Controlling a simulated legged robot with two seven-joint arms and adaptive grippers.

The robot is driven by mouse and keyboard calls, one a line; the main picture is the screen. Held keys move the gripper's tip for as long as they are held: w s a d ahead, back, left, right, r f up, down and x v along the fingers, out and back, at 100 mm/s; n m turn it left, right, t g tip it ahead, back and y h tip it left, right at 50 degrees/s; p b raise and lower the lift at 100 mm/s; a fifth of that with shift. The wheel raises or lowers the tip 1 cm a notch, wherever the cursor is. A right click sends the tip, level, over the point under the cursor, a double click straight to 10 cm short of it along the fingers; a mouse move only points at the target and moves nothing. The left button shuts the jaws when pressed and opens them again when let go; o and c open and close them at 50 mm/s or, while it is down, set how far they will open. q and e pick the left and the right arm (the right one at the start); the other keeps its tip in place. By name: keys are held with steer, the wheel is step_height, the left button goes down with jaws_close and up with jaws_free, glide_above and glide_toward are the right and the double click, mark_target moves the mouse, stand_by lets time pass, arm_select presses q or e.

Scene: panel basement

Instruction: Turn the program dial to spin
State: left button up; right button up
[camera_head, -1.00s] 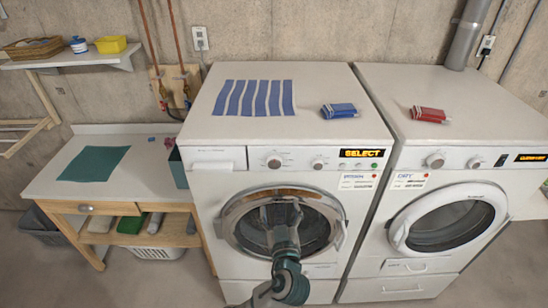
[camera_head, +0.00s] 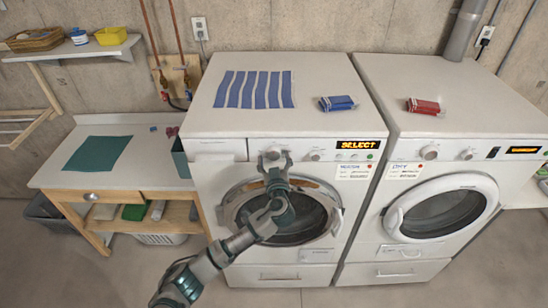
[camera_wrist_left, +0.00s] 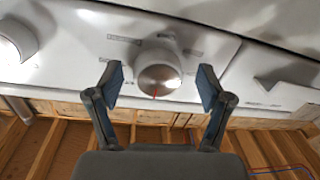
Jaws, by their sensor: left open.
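The washer (camera_head: 220,207) stands in the middle of the head view, with its display (camera_head: 360,145) reading SELECT. In the left wrist view the program dial (camera_wrist_left: 159,80) is a round silver knob with a red mark at its lower edge. Printed labels surround it, too blurred to read. My left gripper (camera_wrist_left: 160,85) is open, its two fingers on either side of the dial with gaps to both. In the head view my left gripper (camera_head: 274,160) is in front of the panel and mostly covers the dial. My right gripper is not in view.
A second knob (camera_head: 316,155) sits right of the dial; a knob also shows at the left of the wrist view (camera_wrist_left: 15,42). A blue box (camera_head: 337,103) and striped cloth (camera_head: 255,89) lie on the washer. The dryer (camera_head: 450,140) stands to the right.

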arm_select(q)
steer(key=shift+d, duration=0.25)
steer(key=shift+c, duration=0.2)
